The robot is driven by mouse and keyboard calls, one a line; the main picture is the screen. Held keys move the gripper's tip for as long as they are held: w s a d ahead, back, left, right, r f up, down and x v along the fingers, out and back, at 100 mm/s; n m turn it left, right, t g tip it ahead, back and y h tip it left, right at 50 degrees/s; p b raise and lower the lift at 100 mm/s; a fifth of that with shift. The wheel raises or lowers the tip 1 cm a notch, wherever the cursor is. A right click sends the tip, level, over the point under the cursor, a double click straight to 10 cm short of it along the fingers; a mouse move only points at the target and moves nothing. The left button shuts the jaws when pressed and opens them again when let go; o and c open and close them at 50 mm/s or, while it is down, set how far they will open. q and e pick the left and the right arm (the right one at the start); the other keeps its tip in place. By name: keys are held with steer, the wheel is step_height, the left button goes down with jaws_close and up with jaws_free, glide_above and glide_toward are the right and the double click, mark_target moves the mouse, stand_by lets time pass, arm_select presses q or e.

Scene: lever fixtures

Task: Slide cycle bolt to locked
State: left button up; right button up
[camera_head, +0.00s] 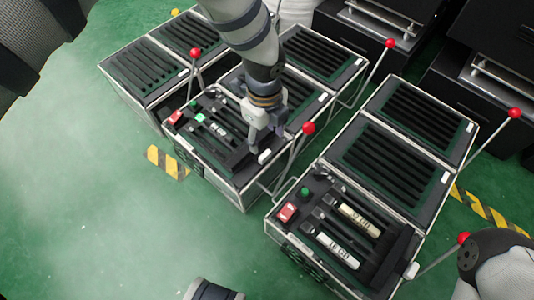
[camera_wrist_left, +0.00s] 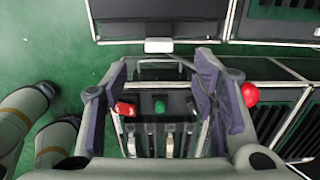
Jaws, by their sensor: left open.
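My left gripper (camera_head: 264,140) points down over the front panel of the left lever fixture (camera_head: 236,190). In the left wrist view my left gripper (camera_wrist_left: 160,98) is open, with one dark finger on each side of the panel and nothing visibly held. Between the fingers show a red switch (camera_wrist_left: 125,108), a green button (camera_wrist_left: 159,106) and several narrow slots with pale sliders (camera_wrist_left: 169,144). I cannot tell which slider is the cycle bolt, or whether a finger touches one. My gripper hides part of this panel in the head view. My right gripper is out of view.
Red-ball levers (camera_head: 309,128) stand up beside the fixtures. A second fixture (camera_head: 345,232) with cream bars stands to the right. Dark cabinets (camera_head: 372,30) are at the back. Green floor (camera_head: 90,200) is open at left, with yellow-black tape (camera_head: 168,162).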

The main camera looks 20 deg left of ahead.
mark_target(265, 155)
arm_select(q)
step_height(265, 155, down, 9)
steer(key=b, duration=0.3)
steer(key=shift+r, duration=0.15)
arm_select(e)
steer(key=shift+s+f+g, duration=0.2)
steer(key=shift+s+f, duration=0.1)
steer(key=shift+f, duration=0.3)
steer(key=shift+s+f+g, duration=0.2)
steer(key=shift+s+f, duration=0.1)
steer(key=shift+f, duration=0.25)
